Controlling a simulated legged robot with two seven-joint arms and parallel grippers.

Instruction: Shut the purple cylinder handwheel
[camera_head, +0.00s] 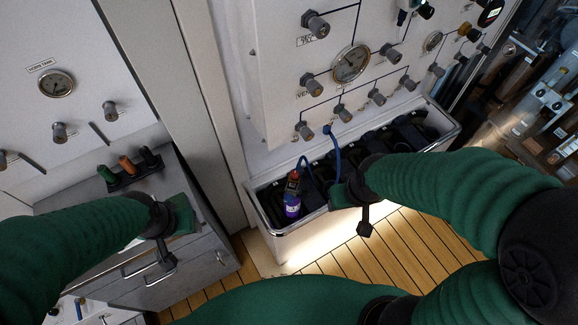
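The purple cylinder (292,207) stands in the left end of a white bin below the panel. Its top part is dark and red, with a blue hose running near it. The handwheel is too small to make out clearly, so I cannot tell how far it is turned. My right gripper (341,196) is to the right of the cylinder, apart from it, over the front rim of the bin. My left gripper (183,214) is to the left, over the grey cabinet and away from the cylinder. The fingers of both grippers are too small and dark to read.
The white bin (330,221) holds several dark cylinders. The white panel (275,60) above it carries gauges and several grey knobs. A grey cabinet (210,262) stands at the left with a rack of coloured tools (128,171). The wooden floor (400,245) in front is clear.

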